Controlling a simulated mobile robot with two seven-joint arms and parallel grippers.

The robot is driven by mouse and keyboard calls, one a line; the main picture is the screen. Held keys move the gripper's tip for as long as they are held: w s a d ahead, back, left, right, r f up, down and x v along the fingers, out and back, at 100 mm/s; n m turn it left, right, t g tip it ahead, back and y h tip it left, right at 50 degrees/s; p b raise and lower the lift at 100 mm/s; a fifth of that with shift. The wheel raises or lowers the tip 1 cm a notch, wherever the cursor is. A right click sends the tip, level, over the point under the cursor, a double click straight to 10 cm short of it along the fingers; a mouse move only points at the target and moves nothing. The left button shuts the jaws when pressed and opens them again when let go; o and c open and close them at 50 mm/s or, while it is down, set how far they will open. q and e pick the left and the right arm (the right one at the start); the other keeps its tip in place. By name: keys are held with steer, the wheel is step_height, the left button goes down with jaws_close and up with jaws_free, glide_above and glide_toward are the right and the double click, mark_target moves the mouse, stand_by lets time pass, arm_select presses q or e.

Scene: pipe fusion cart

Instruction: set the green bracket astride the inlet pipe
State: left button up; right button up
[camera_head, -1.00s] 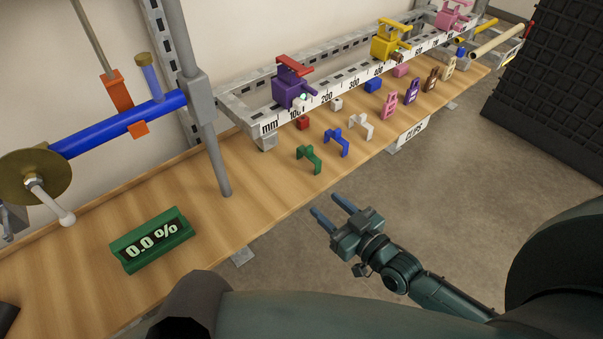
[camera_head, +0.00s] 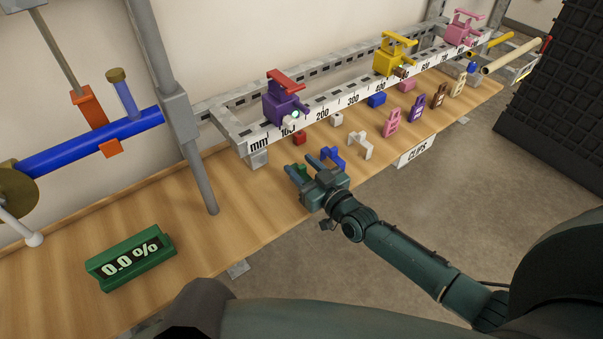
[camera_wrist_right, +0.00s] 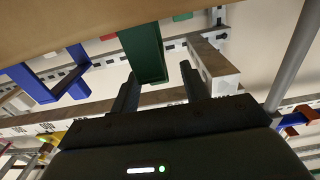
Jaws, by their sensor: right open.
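The green bracket (camera_head: 301,169) stands on the wooden bench and is mostly hidden by my right gripper (camera_head: 300,164) in the head view. In the right wrist view the green bracket (camera_wrist_right: 143,52) shows large between the two spread fingers (camera_wrist_right: 157,75), nearer the left one. The right gripper is open; I cannot tell whether a finger touches the bracket. A blue pipe (camera_head: 80,143) with an orange clamp runs above the bench at the left; nothing green sits on it. I cannot tell if this is the inlet pipe. My left gripper is out of view.
A blue bracket (camera_head: 333,157) and a white bracket (camera_head: 361,144) stand close to the right of the green one. A ruled rail (camera_head: 335,101) with a purple valve (camera_head: 284,107) lies behind. A grey post (camera_head: 194,145) and a green display (camera_head: 130,258) stand left.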

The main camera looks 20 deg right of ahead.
mark_target(304, 175)
steer(key=shift+w+a, duration=0.15)
steer(key=shift+w, duration=0.2)
steer(key=shift+c, duration=0.2)
jaws_close()
steer(key=shift+r, duration=0.1)
steer(key=shift+r, duration=0.5)
steer(key=shift+s+d+r+p, duration=0.1)
steer(key=shift+s+r+p, duration=0.15)
steer(key=shift+r, duration=0.3)
steer(key=shift+s+d+r+p, duration=0.1)
steer(key=shift+s+r+p, duration=0.15)
steer(key=shift+r, duration=0.3)
steer(key=v, duration=1.7)
steer(key=shift+r, duration=0.15)
